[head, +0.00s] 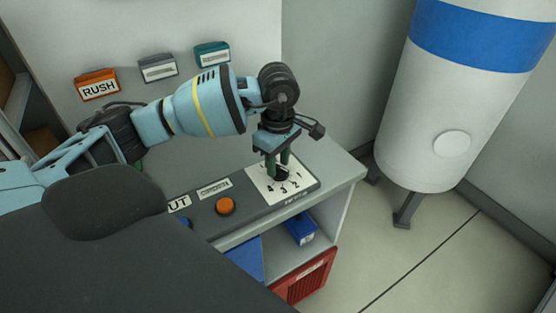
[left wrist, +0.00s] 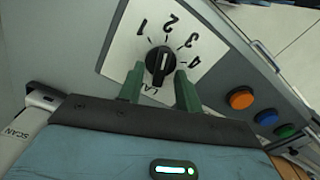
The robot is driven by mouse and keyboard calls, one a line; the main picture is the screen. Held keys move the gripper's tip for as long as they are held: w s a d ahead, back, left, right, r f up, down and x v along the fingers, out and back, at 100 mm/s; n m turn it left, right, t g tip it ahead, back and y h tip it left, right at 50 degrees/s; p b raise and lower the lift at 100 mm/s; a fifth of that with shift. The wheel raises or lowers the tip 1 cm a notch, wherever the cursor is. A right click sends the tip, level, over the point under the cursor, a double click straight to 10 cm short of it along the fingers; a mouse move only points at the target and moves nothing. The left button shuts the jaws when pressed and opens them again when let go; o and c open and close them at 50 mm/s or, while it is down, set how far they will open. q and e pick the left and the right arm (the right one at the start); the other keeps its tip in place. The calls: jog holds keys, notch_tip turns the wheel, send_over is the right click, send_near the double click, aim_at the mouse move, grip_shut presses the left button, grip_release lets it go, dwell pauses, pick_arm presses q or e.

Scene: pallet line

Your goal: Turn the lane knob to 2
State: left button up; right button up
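The lane knob (left wrist: 160,66) is a round black knob with a white pointer line, on a white dial plate (left wrist: 118,60) marked 1 to 4. In the left wrist view the pointer points up the picture, toward the side of 1 and 2; I cannot tell exactly which mark it meets. My left gripper (left wrist: 160,80) has its green fingers on either side of the knob, with narrow gaps showing, so it looks open. In the head view the left gripper (head: 277,172) stands over the dial plate (head: 305,183) and mostly hides the knob. My right gripper is not in view.
An orange button (head: 225,206) sits beside the dial on the grey console. Blue and green buttons (left wrist: 266,117) (left wrist: 286,131) follow it. Blue and red bins (head: 300,229) (head: 305,278) are below. A white tank (head: 430,110) stands right. Wall signs include RUSH (head: 97,86).

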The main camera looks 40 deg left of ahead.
aim_at(278, 166)
pick_arm(q)
notch_tip(278, 166, up, 8)
jog(key=shift+f, duration=0.1)
dwell(0.4)
dwell(0.4)
